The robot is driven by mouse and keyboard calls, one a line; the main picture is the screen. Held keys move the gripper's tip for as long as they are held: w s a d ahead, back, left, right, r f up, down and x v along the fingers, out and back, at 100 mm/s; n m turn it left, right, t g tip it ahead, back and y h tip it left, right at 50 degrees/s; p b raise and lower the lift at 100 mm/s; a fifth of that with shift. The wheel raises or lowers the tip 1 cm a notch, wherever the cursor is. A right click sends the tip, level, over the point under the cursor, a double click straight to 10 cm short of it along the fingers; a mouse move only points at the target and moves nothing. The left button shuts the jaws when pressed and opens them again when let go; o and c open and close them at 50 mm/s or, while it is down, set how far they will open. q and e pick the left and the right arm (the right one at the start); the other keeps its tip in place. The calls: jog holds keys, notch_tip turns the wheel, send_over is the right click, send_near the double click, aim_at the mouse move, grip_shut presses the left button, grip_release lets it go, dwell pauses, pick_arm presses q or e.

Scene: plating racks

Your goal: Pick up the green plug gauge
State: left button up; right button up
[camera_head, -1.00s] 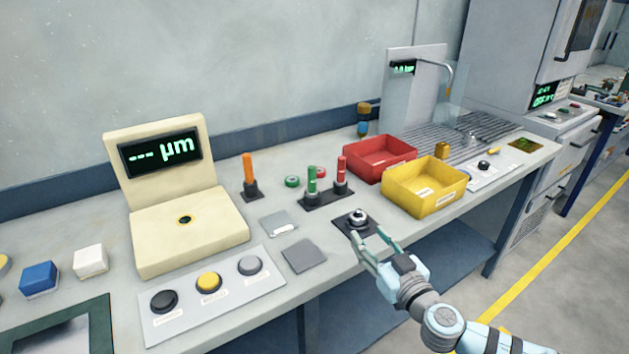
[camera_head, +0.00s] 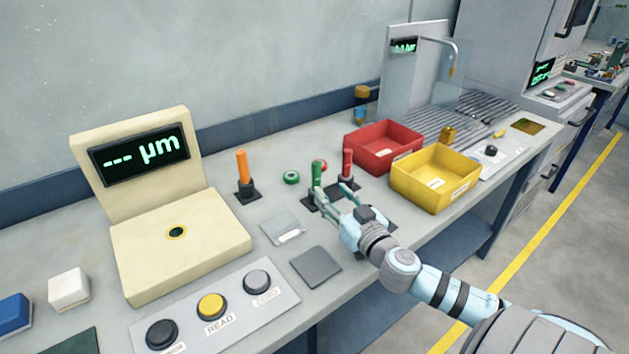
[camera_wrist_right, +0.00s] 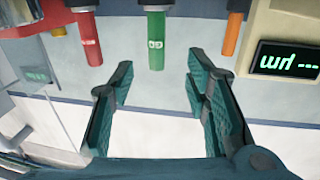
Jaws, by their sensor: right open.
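The green plug gauge (camera_head: 317,170) stands upright in a dark holder on the bench in the head view, with a red plug gauge (camera_head: 347,163) beside it on the right. In the right wrist view the green gauge (camera_wrist_right: 156,42) hangs from the top of the picture, centred between the fingers and beyond their tips. My right gripper (camera_head: 334,189) is open and empty, with its fingers reaching towards the green gauge. It also shows in the right wrist view (camera_wrist_right: 157,82). The base of the green gauge is partly hidden by a finger. My left gripper is not in view.
An orange plug gauge (camera_head: 242,165) stands to the left in its own holder. A red bin (camera_head: 366,151) and a yellow bin (camera_head: 430,197) stand to the right. The cream gauge display (camera_head: 185,240) and a button panel (camera_head: 235,308) stand at the left.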

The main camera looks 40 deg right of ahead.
aim_at(319, 175)
jog(key=w, duration=0.2)
jog(key=w+d, duration=0.1)
jog(key=w, duration=0.1)
jog(key=shift+w+p, duration=0.1)
jog(key=shift+p, duration=0.2)
jog(key=shift+w, duration=0.35)
jog(key=w, duration=0.1)
jog(key=w+p, duration=0.1)
jog(key=w+d, duration=0.1)
jog(key=w, duration=0.1)
jog(key=shift+d+r+p, duration=0.1)
jog(key=shift+r+p, duration=0.15)
jog(key=shift+p, duration=0.15)
jog(key=shift+w+f, duration=0.2)
jog(key=shift+w, duration=0.1)
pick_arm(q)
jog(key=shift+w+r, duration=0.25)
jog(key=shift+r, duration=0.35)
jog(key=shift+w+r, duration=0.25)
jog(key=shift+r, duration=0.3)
pick_arm(e)
jog(key=shift+s, duration=0.1)
grip_shut()
